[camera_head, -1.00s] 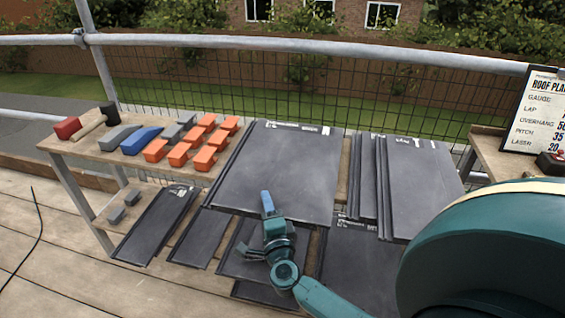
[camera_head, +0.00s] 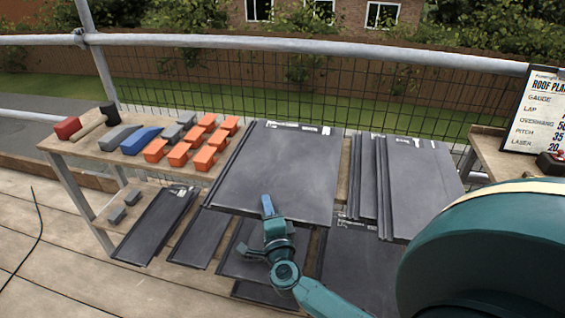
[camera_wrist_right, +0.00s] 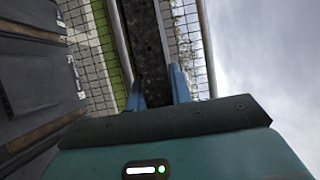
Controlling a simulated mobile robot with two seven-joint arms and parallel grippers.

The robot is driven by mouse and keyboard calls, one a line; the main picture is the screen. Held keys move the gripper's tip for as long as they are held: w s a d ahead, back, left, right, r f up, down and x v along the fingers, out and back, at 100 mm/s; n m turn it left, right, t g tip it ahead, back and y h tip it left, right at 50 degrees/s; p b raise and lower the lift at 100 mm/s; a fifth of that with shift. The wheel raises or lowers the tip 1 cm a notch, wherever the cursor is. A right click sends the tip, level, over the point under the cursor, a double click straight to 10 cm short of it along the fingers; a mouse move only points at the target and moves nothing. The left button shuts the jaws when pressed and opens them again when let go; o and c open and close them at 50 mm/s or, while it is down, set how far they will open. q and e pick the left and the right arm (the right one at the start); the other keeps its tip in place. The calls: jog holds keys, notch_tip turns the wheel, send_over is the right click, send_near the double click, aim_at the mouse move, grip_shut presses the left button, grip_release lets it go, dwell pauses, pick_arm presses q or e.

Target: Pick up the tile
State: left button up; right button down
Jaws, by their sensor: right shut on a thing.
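My right gripper (camera_head: 267,205) is at that front edge, one blue finger showing over the tile's upper face. In the right wrist view, the dark slab edge (camera_wrist_right: 148,40) runs between the two blue fingers of the gripper (camera_wrist_right: 157,90), which is shut on it. The lower finger is hidden in the head view. My left gripper is not in view.
Orange blocks (camera_head: 205,158), grey and blue blocks and a mallet (camera_head: 108,113) sit at left. A rail (camera_head: 300,50) with mesh runs behind.

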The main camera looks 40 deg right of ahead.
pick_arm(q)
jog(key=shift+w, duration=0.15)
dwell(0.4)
